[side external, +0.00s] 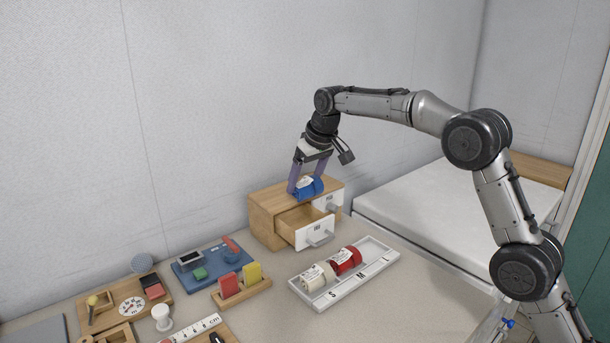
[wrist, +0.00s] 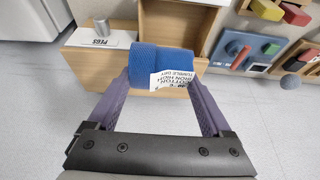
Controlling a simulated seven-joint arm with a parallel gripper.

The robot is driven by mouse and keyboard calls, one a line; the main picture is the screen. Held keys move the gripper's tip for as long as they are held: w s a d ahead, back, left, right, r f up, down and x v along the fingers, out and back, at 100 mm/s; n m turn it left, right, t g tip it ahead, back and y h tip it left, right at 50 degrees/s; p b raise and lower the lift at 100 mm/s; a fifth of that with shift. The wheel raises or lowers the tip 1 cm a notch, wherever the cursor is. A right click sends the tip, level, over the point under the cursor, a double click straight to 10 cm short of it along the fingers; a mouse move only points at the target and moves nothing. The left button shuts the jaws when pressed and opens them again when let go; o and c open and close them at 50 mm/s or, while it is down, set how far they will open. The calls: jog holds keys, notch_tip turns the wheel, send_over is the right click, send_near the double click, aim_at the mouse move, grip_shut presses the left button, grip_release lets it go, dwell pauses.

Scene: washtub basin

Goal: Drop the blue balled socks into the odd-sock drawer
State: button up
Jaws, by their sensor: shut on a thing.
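The blue balled socks (side external: 309,188) have a white printed label, which also shows on the socks in the wrist view (wrist: 160,62). My gripper (side external: 306,187) points down and is shut on them, one finger on each side. In the side view they appear above the wooden drawer cabinet (side external: 262,216), near the open drawer (side external: 303,221). In the wrist view they cover part of the cabinet's edge and the drawer's opening (wrist: 180,22). The open drawer's white front has a handle; its label is not readable. I cannot tell the exact height of the socks.
A closed drawer reads PEGS (wrist: 103,40). A white tray (side external: 343,284) holds a cream roll and a red roll in front of the cabinet. A white bed-like block (side external: 450,200) is behind.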

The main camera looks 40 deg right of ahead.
jog(key=o, duration=1.1)
jog(key=v, duration=1.4)
jog(key=shift+f, duration=0.1)
